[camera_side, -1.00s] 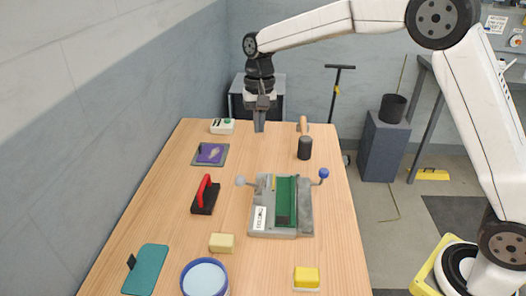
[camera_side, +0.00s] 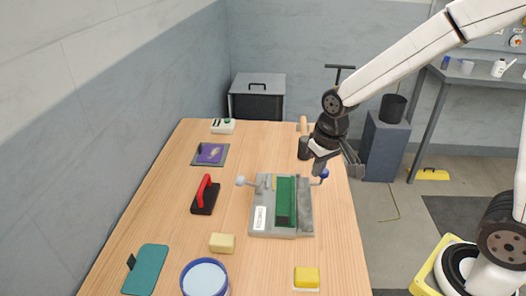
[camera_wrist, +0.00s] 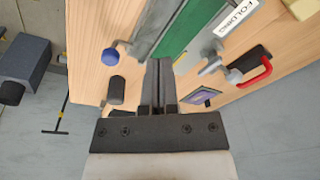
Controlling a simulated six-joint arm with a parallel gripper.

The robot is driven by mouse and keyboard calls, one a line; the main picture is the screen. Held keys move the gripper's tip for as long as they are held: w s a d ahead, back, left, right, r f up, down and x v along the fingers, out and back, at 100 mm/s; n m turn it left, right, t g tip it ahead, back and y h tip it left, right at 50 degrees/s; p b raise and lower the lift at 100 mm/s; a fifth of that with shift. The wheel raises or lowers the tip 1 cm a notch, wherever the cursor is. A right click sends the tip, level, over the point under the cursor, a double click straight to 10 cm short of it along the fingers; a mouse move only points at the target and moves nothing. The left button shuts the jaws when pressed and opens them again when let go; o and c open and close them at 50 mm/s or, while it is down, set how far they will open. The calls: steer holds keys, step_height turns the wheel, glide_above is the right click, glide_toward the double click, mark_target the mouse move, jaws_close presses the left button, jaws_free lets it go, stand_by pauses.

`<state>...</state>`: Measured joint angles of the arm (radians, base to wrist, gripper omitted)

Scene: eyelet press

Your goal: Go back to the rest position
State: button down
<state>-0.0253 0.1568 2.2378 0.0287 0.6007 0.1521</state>
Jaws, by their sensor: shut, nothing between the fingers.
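My gripper (camera_side: 352,168) is shut and empty. In the side view it hangs in the air near the right edge of the table, close to the blue-knobbed end of the press. In the wrist view its two fingers (camera_wrist: 158,85) lie together over the table. The eyelet press (camera_side: 285,205) stands on the table with a green bed, a grey base and a white label; part of it shows at the top of the wrist view (camera_wrist: 185,20). My arm partly hides the dark cylinder of the wooden-handled tool (camera_side: 304,148).
The wooden table (camera_side: 150,220) also bears a red-handled block (camera_side: 205,197), a purple card (camera_side: 210,154), a teal pad (camera_side: 147,268), a blue-rimmed bowl (camera_side: 204,278), a yellow block (camera_side: 306,277) and a beige block (camera_side: 222,243). A grey pedestal (camera_side: 385,148) with a black bin stands beyond the right edge.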

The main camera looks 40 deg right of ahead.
steer(key=s+d+f+n+t, duration=0.1)
steer(key=s+f, duration=0.1)
steer(key=s, duration=0.5)
steer(key=shift+s+f+n, duration=0.35)
steer(key=shift+f+n, duration=0.05)
